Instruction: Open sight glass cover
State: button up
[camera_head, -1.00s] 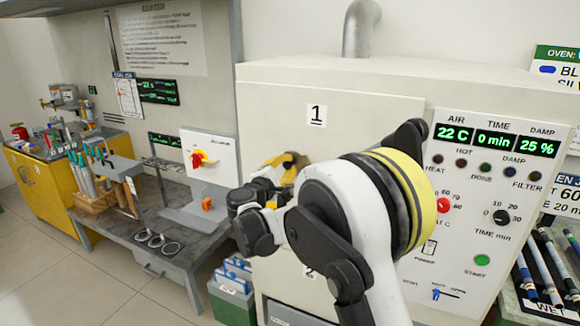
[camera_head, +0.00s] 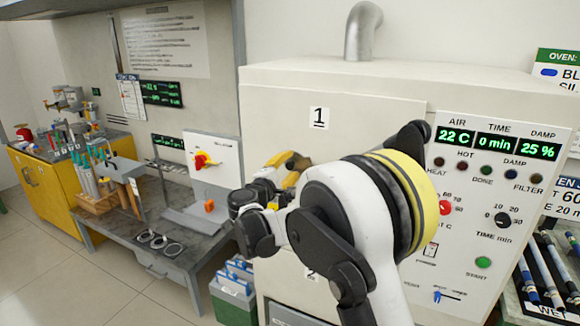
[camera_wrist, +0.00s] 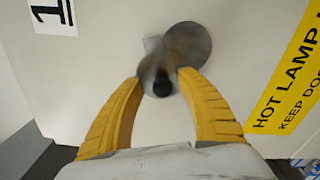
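The sight glass cover (camera_wrist: 190,45) is a grey round disc on the cream oven door in the wrist view. A blurred grey plate with a dark knob (camera_wrist: 162,84) sits at its lower left. My gripper (camera_wrist: 168,77) has two yellow curved fingers. They are apart, one on each side of the dark knob, and a small gap seems to show beside it. In the head view my gripper (camera_head: 284,165) is at the oven's front, below the number 1 label. My arm hides part of the door there, and contact is hard to tell.
The oven's control panel (camera_head: 490,200) is right of my arm. A yellow hot-lamp warning label (camera_wrist: 285,75) is right of the cover. A grey bench (camera_head: 180,225) with a white switch box (camera_head: 213,160) stands to the left.

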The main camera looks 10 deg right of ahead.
jog(key=shift+w, duration=0.1)
jog(key=v, duration=1.2)
jog(key=shift+d, duration=0.1)
